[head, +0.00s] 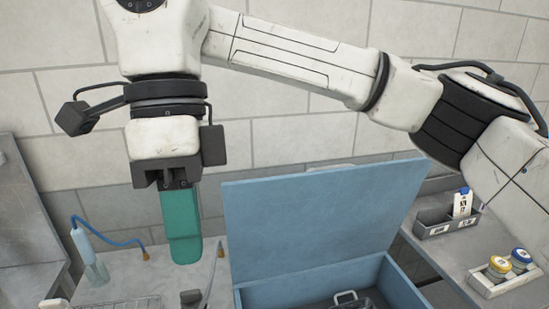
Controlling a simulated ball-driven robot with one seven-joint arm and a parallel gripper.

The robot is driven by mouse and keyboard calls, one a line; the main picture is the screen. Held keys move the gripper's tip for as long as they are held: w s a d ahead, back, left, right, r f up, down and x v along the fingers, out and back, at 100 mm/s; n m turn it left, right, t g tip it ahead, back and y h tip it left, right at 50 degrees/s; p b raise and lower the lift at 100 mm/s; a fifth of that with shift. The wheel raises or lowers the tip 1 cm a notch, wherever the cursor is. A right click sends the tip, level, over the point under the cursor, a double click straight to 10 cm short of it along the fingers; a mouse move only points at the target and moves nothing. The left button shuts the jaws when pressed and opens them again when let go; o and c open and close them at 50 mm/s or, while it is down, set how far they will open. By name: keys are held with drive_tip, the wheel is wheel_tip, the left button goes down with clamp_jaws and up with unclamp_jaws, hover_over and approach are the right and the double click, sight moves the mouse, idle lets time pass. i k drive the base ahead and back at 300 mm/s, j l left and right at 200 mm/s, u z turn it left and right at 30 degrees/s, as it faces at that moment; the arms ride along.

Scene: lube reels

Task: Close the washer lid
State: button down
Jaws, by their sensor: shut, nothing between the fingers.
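The washer is a blue open-topped box (392,284) at the bottom middle of the head view. Its flat blue lid (312,222) stands raised, tilted up from the box, with its broad face towards me. My gripper (184,258) points down to the left of the lid, with its long teal fingers shut and empty. A gap shows between the fingers and the lid's left edge, so they look apart. A metal handle (345,297) shows inside the box. The lower front of the washer is cut off by the frame.
A clear bottle with a blue hose (92,262) stands on the counter at left. A grey caddy (447,224) and a tray with capped jars (503,279) sit on the right counter. A block wall (275,130) is behind.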

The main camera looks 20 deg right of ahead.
sight(276, 225)
drive_tip(key=i+l, duration=1)
